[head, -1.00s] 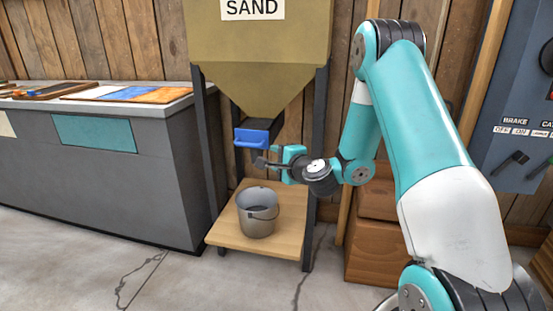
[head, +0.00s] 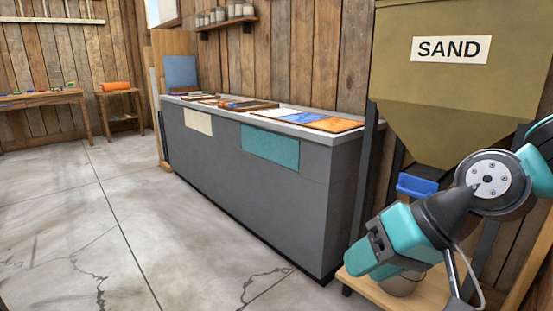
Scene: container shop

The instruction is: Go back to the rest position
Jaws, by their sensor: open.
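My gripper (head: 374,243) is at the lower right of the head view, at the end of my teal and dark arm. It is open, with nothing seen in it. It appears in front of the sand hopper's stand and covers part of it. The sand hopper (head: 410,110), olive with a SAND label, stands at the right. Its blue gate handle (head: 417,186) shows just above my gripper. The grey bucket (head: 403,286) on the wooden platform (head: 382,297) is mostly hidden behind my gripper.
A long grey counter (head: 250,190) with coloured panels runs along the back wall, left of the hopper. A wooden table (head: 45,98) and a small stand with an orange roll (head: 116,87) are at the far left. The concrete floor at left is clear.

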